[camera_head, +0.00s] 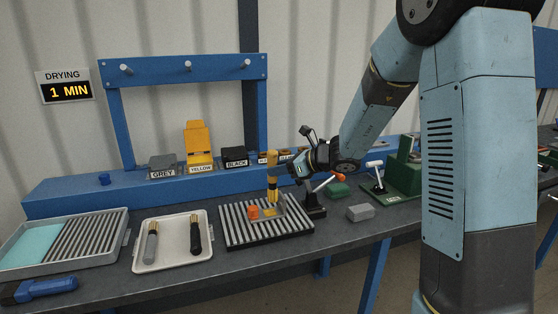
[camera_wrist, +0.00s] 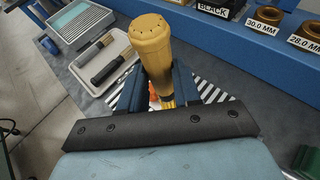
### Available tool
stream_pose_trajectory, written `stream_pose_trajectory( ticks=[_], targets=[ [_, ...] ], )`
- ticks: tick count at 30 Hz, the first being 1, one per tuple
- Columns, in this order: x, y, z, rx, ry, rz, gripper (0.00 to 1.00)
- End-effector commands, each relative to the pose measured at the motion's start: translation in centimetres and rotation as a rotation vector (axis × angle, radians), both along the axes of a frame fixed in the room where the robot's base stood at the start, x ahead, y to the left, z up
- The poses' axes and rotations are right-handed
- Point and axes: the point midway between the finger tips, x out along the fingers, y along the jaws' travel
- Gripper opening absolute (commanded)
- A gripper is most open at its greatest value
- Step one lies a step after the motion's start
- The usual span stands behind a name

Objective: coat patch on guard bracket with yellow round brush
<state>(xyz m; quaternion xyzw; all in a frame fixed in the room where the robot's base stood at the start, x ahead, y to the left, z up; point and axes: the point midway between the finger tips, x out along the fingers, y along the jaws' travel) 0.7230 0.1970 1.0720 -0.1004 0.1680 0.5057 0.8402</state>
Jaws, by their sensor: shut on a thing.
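My gripper (camera_head: 278,176) is shut on the yellow round brush (camera_head: 272,187), which stands about upright with its head down. In the wrist view the brush's thick yellow handle (camera_wrist: 148,45) sits between my blue fingers (camera_wrist: 157,92). Below it, on the black-and-white striped mat (camera_head: 240,237), is a small piece, seemingly the guard bracket (camera_head: 268,212), with an orange part (camera_head: 254,212) at its left. The brush head is at or just above this piece; I cannot tell whether it touches. The patch itself is too small to make out.
A white tray (camera_head: 172,262) holds two dark-and-grey-handled brushes. A grey tray with a ribbed rack (camera_head: 85,240) is at left. Labelled grey, yellow (camera_head: 198,146) and black holders line the back ledge. A grey block (camera_head: 360,212) and a clamp stand (camera_head: 313,208) are right of the mat.

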Motion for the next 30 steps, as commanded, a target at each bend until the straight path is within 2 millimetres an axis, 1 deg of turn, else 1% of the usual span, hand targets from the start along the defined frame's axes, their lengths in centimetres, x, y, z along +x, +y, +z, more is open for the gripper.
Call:
stream_pose_trajectory(
  ticks=[1, 6, 10, 26, 30],
  targets=[
    [0.0, 0.0, 0.6, 0.000, -0.004, 0.000, 0.00],
    [0.1, -0.1, 2.1, 0.000, -0.004, -0.001, 0.00],
    [0.0, -0.1, 2.8, 0.000, -0.002, 0.000, 0.00],
    [0.0, -0.1, 2.9, 0.001, -0.001, -0.001, 0.00],
    [0.0, -0.1, 2.6, 0.000, 0.000, 0.000, 0.00]
  ],
)
